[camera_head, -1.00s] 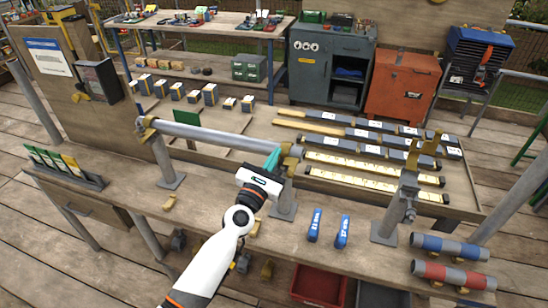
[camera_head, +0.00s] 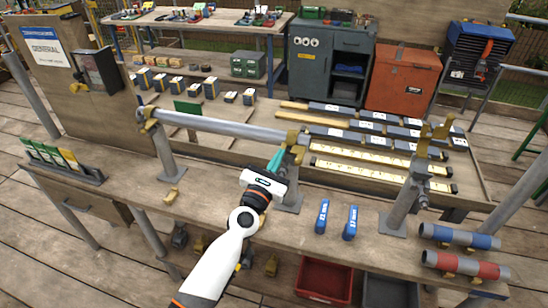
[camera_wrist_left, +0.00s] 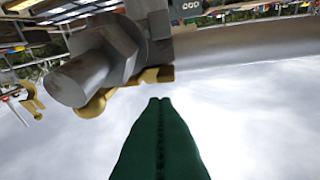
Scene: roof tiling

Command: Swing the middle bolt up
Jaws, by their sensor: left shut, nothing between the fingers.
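The middle bolt (camera_wrist_left: 85,75) is a thick grey stud with a hex nut, seen close up in the left wrist view beside a brass clamp (camera_wrist_left: 150,76). In the head view the middle clamp (camera_head: 293,138) sits on top of the middle post, at the right end of the grey pipe (camera_head: 220,125). My left gripper (camera_head: 280,153) is shut and empty, just in front of this clamp. Its green fingertips (camera_wrist_left: 160,100) point toward the clamp, below and right of the bolt; contact cannot be made out. My right gripper is out of view.
A right post carries an upright open brass clamp (camera_head: 430,138). Two blue-handled tools (camera_head: 350,222) lie on the bench (camera_head: 120,190) to the right of my arm. Blue and red banded tubes (camera_head: 465,265) lie at the front right.

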